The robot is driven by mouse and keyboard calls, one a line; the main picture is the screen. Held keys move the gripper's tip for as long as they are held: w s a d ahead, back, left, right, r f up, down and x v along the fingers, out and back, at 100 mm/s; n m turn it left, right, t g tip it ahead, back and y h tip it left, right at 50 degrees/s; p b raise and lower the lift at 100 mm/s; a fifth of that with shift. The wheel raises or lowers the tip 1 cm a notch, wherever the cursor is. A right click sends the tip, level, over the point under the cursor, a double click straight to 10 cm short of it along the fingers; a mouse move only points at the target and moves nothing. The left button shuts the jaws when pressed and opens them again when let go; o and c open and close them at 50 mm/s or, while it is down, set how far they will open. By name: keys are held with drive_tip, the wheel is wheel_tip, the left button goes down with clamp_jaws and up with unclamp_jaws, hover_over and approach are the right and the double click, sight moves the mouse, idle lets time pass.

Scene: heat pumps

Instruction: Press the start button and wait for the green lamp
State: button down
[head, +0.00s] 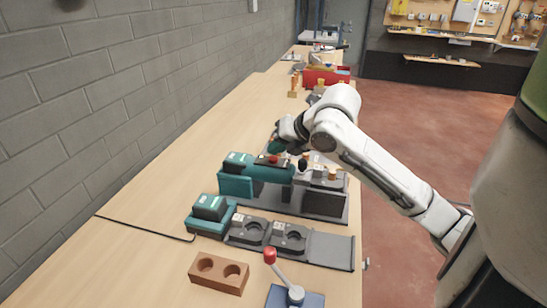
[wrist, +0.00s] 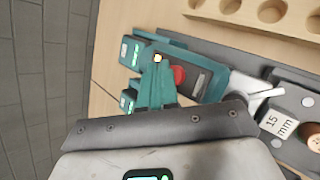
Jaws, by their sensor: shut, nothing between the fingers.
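A teal machine (head: 236,184) stands on the bench, with a dark panel and a red button (head: 273,160) on its top. The red button (wrist: 179,75) also shows in the wrist view, just right of my fingers. My gripper (wrist: 157,64) has its teal fingers shut and empty, pointing at the panel. A small yellow-white lit spot (wrist: 158,58) shows right at the fingertips; I cannot tell whether it is a button or a lamp, or whether the fingers touch it. In the head view my gripper (head: 275,147) is above the machine. I make out no lit green lamp on it.
A second teal unit (head: 211,214) with grey round-socketed fixtures stands in front. A brown two-hole block (head: 218,272) and a red-knobbed lever (head: 283,277) are nearest. A grey wall runs along the left. A wooden block with holes (wrist: 265,14) is beyond the machine.

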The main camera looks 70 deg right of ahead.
sight(277, 159)
drive_tip(key=shift+r, duration=0.3)
drive_tip(key=shift+r+p, duration=1.3)
drive_tip(key=shift+r, duration=1.25)
drive_tip(key=shift+f, duration=0.1)
